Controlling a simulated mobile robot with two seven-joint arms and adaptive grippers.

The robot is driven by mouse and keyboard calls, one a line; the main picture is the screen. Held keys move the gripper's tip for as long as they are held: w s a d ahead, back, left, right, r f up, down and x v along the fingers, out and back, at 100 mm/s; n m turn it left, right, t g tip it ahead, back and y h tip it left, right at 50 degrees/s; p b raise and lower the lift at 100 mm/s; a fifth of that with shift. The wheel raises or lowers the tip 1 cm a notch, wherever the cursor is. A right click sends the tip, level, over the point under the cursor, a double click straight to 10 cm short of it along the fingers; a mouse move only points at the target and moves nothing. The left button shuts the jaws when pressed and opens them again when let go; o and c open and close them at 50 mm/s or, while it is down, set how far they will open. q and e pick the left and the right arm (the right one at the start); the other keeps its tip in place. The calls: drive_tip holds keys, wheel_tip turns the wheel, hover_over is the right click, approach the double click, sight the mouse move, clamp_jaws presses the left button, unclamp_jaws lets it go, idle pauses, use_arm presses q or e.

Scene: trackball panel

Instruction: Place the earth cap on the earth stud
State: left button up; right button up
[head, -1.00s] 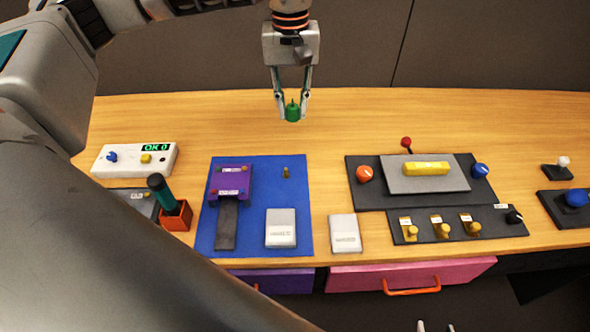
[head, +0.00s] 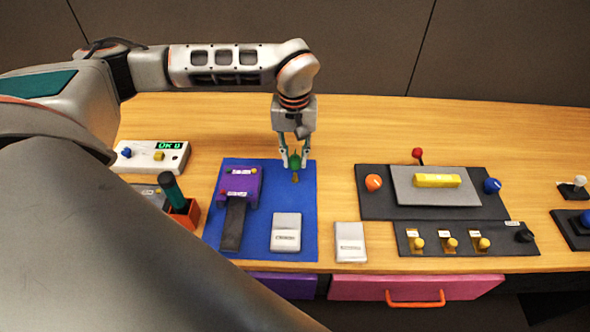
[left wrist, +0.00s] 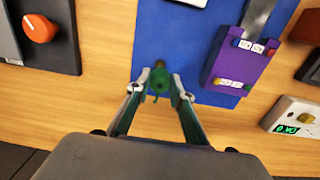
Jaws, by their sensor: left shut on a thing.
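The green earth cap (head: 295,162) is between the fingertips of my left gripper (head: 294,165), which is shut on it. The cap also shows in the left wrist view (left wrist: 160,82). The small brass earth stud (head: 296,179) stands on the blue mat (head: 265,178), near its far right corner. In the head view the cap appears just behind and above the stud. In the left wrist view the stud (left wrist: 160,64) peeks out past the cap, which hides part of it. I cannot tell whether they touch. My right gripper is not in view.
A purple block (head: 239,187) with a dark strip and a light grey box (head: 287,232) sit on the same mat. Another grey box (head: 349,242) lies right of it. A dark panel with an orange knob (head: 373,182) stands further right. The wooden table behind the mat is clear.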

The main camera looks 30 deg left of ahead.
sight(295, 174)
use_arm(q)
drive_tip(key=shift+f, duration=2.6)
drive_tip(key=o, duration=0.8)
drive_tip(key=shift+f, duration=0.15)
wheel_tip(295, 174, up, 12)
drive_tip(key=shift+f, duration=0.1)
drive_tip(key=shift+r, duration=0.3)
